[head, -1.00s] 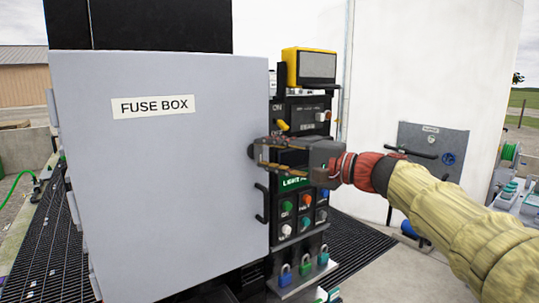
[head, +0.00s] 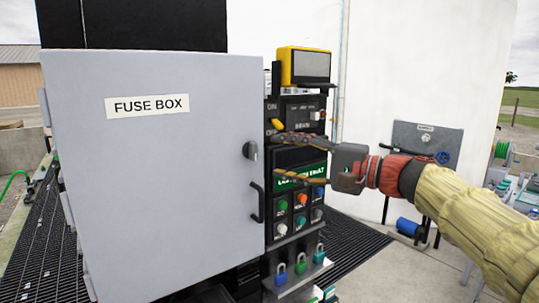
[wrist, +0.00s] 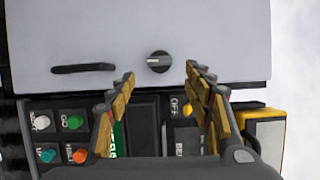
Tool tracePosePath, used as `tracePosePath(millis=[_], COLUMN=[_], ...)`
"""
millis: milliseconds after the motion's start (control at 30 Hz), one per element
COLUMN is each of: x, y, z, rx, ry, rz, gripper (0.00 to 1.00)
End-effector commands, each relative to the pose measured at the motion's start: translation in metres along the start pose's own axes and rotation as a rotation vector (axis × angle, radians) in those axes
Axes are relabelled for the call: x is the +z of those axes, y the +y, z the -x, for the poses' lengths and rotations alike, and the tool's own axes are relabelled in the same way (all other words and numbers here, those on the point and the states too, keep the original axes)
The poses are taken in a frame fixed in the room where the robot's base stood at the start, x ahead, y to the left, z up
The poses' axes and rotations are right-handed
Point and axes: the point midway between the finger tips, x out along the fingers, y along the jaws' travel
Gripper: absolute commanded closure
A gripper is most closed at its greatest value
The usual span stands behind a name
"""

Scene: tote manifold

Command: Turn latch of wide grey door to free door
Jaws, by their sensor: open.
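The wide grey door (head: 150,200) carries a "FUSE BOX" label and looks closed in the head view. Its latch (head: 250,151) is a small dark round knob near the door's right edge, above a black pull handle (head: 257,203). My gripper (head: 274,158) is open and empty, just right of the latch, in front of the control panel. In the wrist view the latch (wrist: 159,62) lies beyond and between my spread fingertips (wrist: 160,72), apart from them. A pale mark runs sideways across the knob there. The handle (wrist: 83,68) lies left of it.
The control panel (head: 297,230) with coloured buttons stands right of the door. Several padlocks (head: 301,263) hang below it. A yellow-framed box (head: 305,67) sits on top. A white tank wall (head: 420,70) stands behind my arm.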

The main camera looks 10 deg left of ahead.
Motion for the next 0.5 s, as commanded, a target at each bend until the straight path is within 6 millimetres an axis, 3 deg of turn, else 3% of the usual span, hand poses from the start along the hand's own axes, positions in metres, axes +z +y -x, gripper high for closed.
tracePosePath(millis=[200,500], x=[-0.001,-0.001], y=[0.001,0.001], z=[0.042,0.064], rx=[0.0,0.001], ry=[0.004,0.001], rz=[0.0,-0.001], gripper=[0.48,0.48])
